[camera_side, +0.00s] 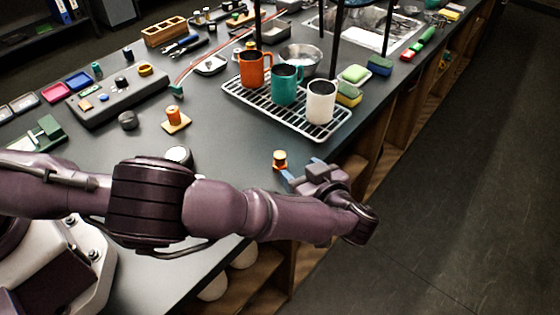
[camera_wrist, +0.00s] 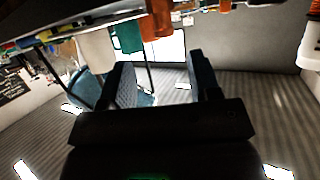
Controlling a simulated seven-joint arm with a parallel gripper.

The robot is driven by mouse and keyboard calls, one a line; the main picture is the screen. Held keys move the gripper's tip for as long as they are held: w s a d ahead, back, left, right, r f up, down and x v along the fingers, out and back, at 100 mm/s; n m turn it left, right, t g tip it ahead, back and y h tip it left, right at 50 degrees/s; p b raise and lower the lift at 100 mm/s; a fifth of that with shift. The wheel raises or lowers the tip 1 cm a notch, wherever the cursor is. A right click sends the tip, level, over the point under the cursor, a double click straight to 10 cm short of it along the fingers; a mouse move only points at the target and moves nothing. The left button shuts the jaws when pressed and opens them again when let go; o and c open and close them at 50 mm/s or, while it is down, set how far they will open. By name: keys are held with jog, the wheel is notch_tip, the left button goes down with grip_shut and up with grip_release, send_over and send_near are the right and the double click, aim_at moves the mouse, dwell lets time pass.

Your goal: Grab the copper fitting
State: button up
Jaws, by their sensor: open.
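A small copper-orange cylindrical fitting (camera_side: 280,160) stands upright near the bench's front edge in the side view. My gripper (camera_side: 302,172) is just right of and in front of it, low at the edge, with blue fingers. The two fingers are spread apart in the wrist view (camera_wrist: 162,74), with nothing held between them. Whether a finger touches the fitting cannot be told. I cannot make out the fitting clearly in the wrist view.
A wire rack (camera_side: 317,132) behind my gripper holds an orange mug (camera_side: 253,70), a green mug (camera_side: 285,86) and a white mug (camera_side: 321,102). A round white-topped piece (camera_side: 179,155) lies left of the fitting. Open floor lies to the right.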

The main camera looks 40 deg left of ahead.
aim_at(281, 156)
jog(key=x, duration=0.2)
jog(key=shift+w+a, duration=0.1)
jog(key=shift+a, duration=0.25)
jog(key=x, duration=0.5)
jog(key=shift+a+r, duration=0.25)
jog(key=c, duration=1)
